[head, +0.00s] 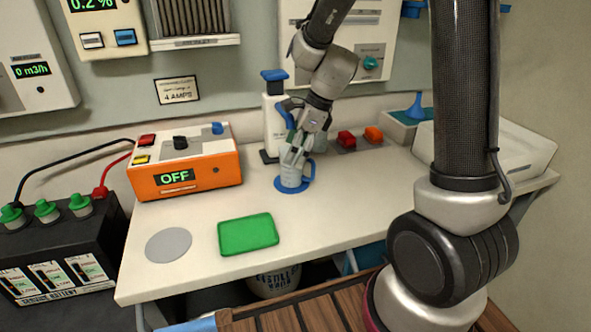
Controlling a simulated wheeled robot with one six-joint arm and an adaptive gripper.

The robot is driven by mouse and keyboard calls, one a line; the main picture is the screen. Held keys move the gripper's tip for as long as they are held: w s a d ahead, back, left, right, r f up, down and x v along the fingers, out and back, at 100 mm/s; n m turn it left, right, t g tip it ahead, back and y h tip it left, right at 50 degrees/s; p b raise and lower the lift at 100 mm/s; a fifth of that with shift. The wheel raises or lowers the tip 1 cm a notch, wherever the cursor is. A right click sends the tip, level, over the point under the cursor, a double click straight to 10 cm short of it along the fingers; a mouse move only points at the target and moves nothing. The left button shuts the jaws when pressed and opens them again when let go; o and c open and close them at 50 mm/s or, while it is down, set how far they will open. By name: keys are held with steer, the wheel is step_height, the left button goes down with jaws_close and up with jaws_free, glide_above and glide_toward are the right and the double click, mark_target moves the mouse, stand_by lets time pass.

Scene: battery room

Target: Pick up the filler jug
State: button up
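The filler jug (290,177) is a small pale, see-through jug with a blue base and a blue handle on its right side. It stands upright on the white bench, right of the orange charger. My gripper (296,158) points down at the top of the jug, and its fingers overlap the rim in the picture. The fingers hide part of the jug's top. I cannot tell whether they are closed on it or only around or in front of it.
The orange charger (186,168) reads OFF. A green tray (248,234) and a grey disc (168,245) lie in front. Red and orange pieces (360,137) sit behind right. The bench right of the jug is clear.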

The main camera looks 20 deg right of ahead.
steer(key=c, duration=1.4)
steer(key=shift+o, duration=0.2)
steer(key=shift+r, duration=0.1)
steer(key=s+d+r, duration=0.1)
steer(key=s+d, duration=0.2)
steer(key=d, duration=0.5)
steer(key=s+d+r, duration=0.2)
steer(key=s+d, duration=0.2)
steer(key=d, duration=0.4)
steer(key=shift+s+d+r, duration=0.15)
steer(key=shift+d, duration=0.05)
stand_by(1.3)
